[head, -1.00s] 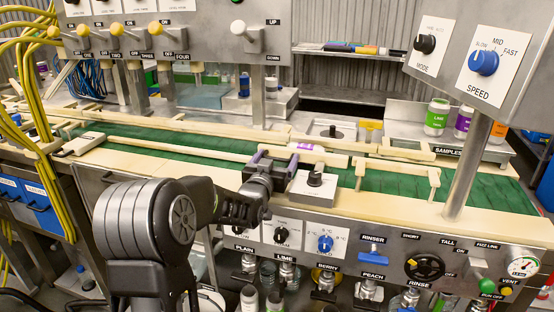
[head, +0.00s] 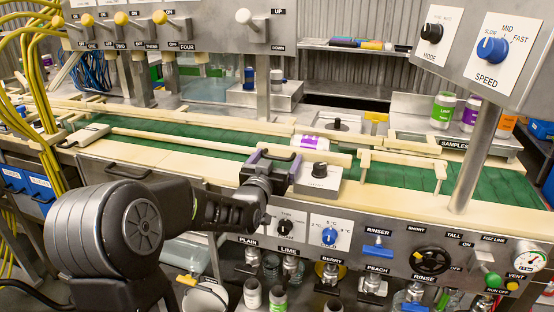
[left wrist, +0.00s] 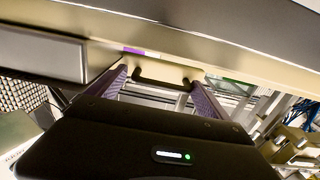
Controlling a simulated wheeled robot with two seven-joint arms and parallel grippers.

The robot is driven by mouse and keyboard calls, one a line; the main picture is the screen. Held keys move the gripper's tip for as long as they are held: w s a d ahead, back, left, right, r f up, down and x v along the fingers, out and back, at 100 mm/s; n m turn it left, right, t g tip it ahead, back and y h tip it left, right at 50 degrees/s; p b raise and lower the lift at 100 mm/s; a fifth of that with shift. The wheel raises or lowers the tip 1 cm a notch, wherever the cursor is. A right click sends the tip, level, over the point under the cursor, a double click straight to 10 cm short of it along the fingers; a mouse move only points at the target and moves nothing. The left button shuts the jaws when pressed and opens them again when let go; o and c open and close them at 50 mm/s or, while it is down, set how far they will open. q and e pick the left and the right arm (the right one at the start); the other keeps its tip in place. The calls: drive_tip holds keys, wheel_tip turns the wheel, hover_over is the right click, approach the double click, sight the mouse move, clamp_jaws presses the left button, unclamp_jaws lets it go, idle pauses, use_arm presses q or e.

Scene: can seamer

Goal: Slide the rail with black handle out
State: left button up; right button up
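A cream rail (head: 325,153) runs along the near side of the green conveyor, behind my left gripper. In the left wrist view a black handle (left wrist: 165,76) is on a cream surface, between the two purple-lined fingers. In the head view my gripper hides this handle. My left gripper (head: 274,157) is open at the conveyor's front edge, left of a small box with a black knob. Its fingers (left wrist: 160,78) stand on either side of the handle; I cannot tell whether they touch it. My right gripper is not in view.
A purple-labelled can (head: 310,142) lies behind the rail on the conveyor (head: 200,138). The knob box (head: 318,180) is close to the gripper's right. Another cream rail frame (head: 405,164) stands further right. A control panel (head: 345,240) with dials fronts the machine.

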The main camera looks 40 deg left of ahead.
use_arm(q)
drive_tip(key=v, duration=0.7)
drive_tip(key=shift+s+d+b, duration=0.15)
drive_tip(key=shift+s+b, duration=0.25)
idle(0.4)
